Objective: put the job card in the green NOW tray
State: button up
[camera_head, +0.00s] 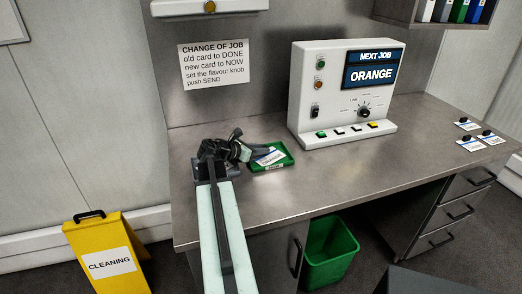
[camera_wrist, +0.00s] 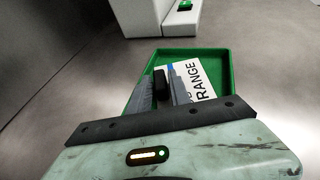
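The job card (camera_wrist: 204,82) is white with a blue edge and a black knob (camera_wrist: 160,86); its visible lettering ends in "RANGE". In the wrist view it lies within the outline of the green tray (camera_wrist: 222,54), turned at an angle. My gripper (camera_wrist: 162,82) has its fingers close against both sides of the knob and looks shut on it. In the head view the card (camera_head: 268,157) shows at the green tray (camera_head: 272,167), beside my gripper (camera_head: 246,148). I cannot tell whether the card touches the tray floor. The fingers hide part of the card.
The white control box (camera_head: 345,90) stands behind the tray, its screen reading ORANGE. Several other cards (camera_head: 470,144) lie at the bench's right end. The bench (camera_head: 400,150) is clear between. A green bin (camera_head: 330,250) and a yellow cleaning sign (camera_head: 105,255) stand on the floor.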

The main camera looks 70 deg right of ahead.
jog(key=shift+o, duration=0.7)
jog(key=shift+r, duration=0.15)
jog(key=shift+w+a+r+p, duration=0.1)
jog(key=shift+a+r+p, duration=0.1)
jog(key=shift+p, duration=0.1)
jog(key=p+v, duration=0.4)
jog(key=v, duration=0.6)
jog(key=shift+w+a+r, duration=0.1)
jog(key=shift+w+a, duration=0.05)
jog(key=shift+a, duration=0.05)
jog(key=shift+w+a, duration=0.3)
jog(key=shift+a, duration=0.15)
